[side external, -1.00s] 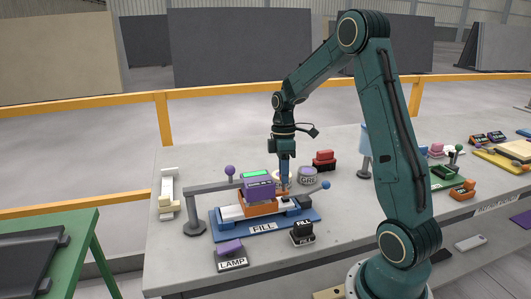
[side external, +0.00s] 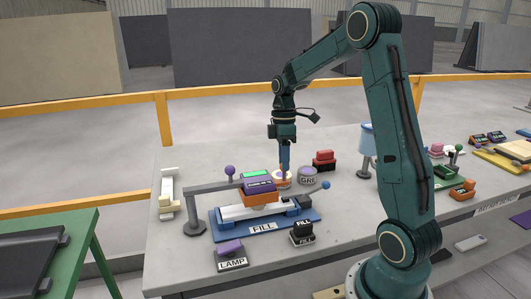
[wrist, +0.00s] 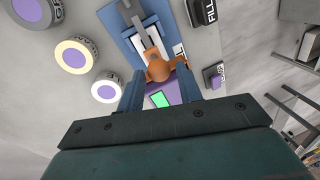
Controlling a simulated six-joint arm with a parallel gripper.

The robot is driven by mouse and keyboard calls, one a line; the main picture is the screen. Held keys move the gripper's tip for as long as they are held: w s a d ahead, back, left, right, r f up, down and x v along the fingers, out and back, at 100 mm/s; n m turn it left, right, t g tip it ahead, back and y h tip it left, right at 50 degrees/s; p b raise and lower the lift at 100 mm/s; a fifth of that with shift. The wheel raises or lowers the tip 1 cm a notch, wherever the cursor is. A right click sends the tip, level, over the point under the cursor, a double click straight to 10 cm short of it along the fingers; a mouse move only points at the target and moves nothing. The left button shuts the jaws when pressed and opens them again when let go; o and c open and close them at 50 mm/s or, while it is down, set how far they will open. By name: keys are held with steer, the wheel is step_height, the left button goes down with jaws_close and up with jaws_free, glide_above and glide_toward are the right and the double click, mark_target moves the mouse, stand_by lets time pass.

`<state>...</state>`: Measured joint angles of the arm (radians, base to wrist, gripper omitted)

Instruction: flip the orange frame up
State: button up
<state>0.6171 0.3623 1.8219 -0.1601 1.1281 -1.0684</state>
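The orange frame (side external: 262,199) sits above a white bar on the blue FILL base (side external: 225,231). A purple box with a green screen (side external: 257,183) is on top of it. In the wrist view, orange parts (wrist: 159,70) show between my fingers, with the green screen just below them. Whether the frame is tilted is hard to tell. My gripper (side external: 284,172) points down just behind and right of the purple box. In the wrist view my gripper (wrist: 159,76) has its two blue fingers apart, with orange parts between them. I cannot see clear contact.
A grey lever arm on a post (side external: 194,205) stands left of the base. Round purple-topped discs (wrist: 75,55) stand nearby. A red block (side external: 324,160), a black FILL button (side external: 302,232) and a LAMP button (side external: 231,253) surround the base. The slab's front left is clear.

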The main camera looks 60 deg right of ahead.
steer(key=shift+o, duration=0.9)
steer(key=shift+f, duration=0.1)
step_height(320, 180, up, 12)
steer(key=w+d, duration=0.1)
steer(key=shift+d+f, duration=0.2)
steer(key=shift+d, duration=0.2)
steer(key=shift+w+r, duration=0.1)
stand_by(0.4)
